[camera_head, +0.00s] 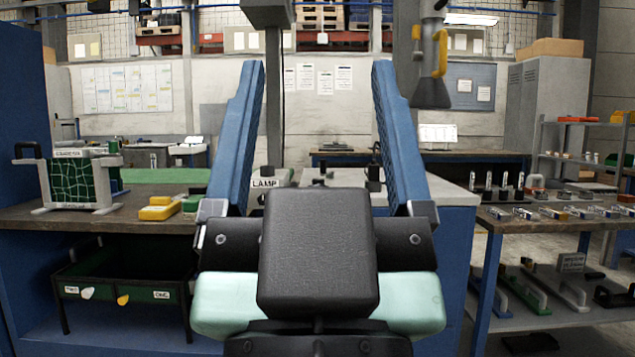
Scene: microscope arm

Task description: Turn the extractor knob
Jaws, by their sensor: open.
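My gripper (320,68) fills the middle of the view. Its two long blue fingers are wide apart, with nothing held between them. A grey extractor hood (432,90) hangs at the upper right, just right of the right finger and apart from it in the picture. A yellow handle-like part (440,52) sits on the hood's duct above its flared mouth. I cannot tell for sure whether this yellow part is the extractor knob; no other clear knob shows on the hood. My gripper's dark body hides part of the bench below.
A bench with a pale top (455,192) stands behind my gripper, with a LAMP label (264,183) on it. A green-grid rack (78,182) and yellow items (160,208) are on the left bench. A right table (560,226) holds several metal parts. A grey post stands between the fingers.

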